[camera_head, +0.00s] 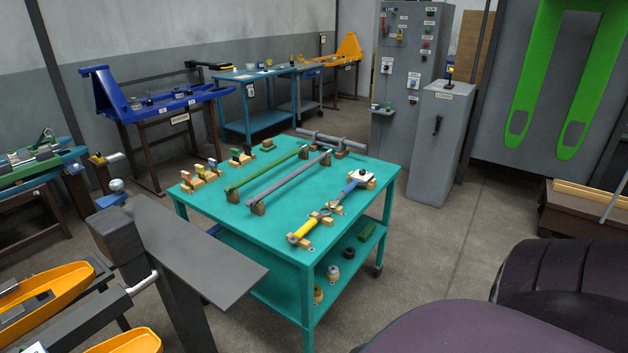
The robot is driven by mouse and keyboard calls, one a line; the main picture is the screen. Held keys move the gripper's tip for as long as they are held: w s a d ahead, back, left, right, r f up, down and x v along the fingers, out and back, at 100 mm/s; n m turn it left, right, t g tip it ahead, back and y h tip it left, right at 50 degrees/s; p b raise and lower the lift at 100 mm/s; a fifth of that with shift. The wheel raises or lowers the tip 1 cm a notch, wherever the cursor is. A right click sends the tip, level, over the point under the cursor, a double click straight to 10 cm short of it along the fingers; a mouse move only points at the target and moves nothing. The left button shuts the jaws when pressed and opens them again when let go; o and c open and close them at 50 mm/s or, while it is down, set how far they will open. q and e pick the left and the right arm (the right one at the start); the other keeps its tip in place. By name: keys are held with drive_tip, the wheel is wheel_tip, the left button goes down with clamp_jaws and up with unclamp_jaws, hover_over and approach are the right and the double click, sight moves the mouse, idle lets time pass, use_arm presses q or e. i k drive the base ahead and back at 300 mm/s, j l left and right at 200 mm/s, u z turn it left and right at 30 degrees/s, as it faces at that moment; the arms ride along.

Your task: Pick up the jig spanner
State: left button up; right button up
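A teal two-level table (290,242) stands in the middle of the head view. Near its front edge lies a tool with a yellow handle (304,230) and a grey ring-like end, resting on small wooden blocks. Behind it, to the right, a tool with a blue handle (349,188) also rests on wooden blocks, close to the right edge. I cannot tell for sure which of these is the jig spanner. Neither of my grippers shows in the view, and nothing is seen touching the tools.
Long green (262,172) and grey bars (288,178) lie across the tabletop, with small coloured parts at its left. A dark grey flat panel (190,245) stands close at the left. Grey cabinets (440,140) stand behind. Floor is open to the table's right.

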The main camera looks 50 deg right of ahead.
sight(292, 241)
drive_tip(key=i+l, duration=0.1)
drive_tip(key=l, duration=1.45)
